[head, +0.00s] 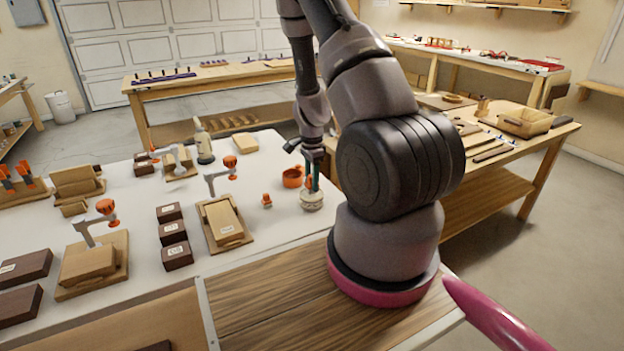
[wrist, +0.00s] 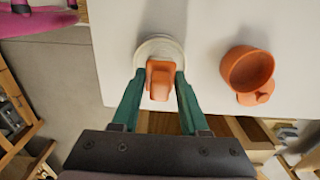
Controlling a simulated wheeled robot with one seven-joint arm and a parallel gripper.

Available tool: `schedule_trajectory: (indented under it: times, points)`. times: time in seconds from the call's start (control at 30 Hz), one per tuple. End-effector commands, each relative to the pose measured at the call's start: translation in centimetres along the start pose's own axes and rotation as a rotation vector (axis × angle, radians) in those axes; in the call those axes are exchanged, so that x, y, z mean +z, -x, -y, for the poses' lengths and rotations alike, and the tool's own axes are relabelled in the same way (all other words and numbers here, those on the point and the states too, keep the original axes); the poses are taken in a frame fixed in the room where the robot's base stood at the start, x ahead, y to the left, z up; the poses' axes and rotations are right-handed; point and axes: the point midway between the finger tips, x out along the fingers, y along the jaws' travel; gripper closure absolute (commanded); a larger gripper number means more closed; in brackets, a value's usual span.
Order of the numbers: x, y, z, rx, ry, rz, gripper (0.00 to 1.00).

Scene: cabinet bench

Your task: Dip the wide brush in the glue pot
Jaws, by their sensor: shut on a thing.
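My gripper (wrist: 158,88) has its teal fingers closed on an orange block-like handle, which looks like the wide brush (wrist: 160,78). The brush's lower end is hidden below the handle. A pale round pot (wrist: 155,46) lies directly beneath it in the wrist view. In the head view my gripper (head: 313,178) points down over this pale pot (head: 312,201) near the right side of the white bench. Whether the bristles are inside the pot cannot be told. An orange cup (wrist: 248,68) stands apart, to the right in the wrist view; it also shows behind the pot in the head view (head: 292,178).
A small orange-topped item (head: 267,201) stands left of the pale pot. Wooden blocks on boards with orange-knobbed clamps (head: 224,222), dark blocks (head: 173,233) and a pale bottle (head: 203,144) occupy the white bench (head: 262,240). Another workbench (head: 490,135) stands behind right.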

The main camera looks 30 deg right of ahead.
Motion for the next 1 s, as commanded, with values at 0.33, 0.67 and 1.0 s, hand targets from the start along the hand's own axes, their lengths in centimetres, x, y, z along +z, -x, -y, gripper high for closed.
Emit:
schedule_trajectory:
  times: [0.33,0.67,1.0]
  points:
    - [0.00,0.02,0.00,0.000,0.000,0.000,1.00]
    - [0.01,-0.16,0.00,0.000,0.000,0.000,1.00]
    - [0.02,-0.58,0.01,0.000,-0.001,0.001,1.00]
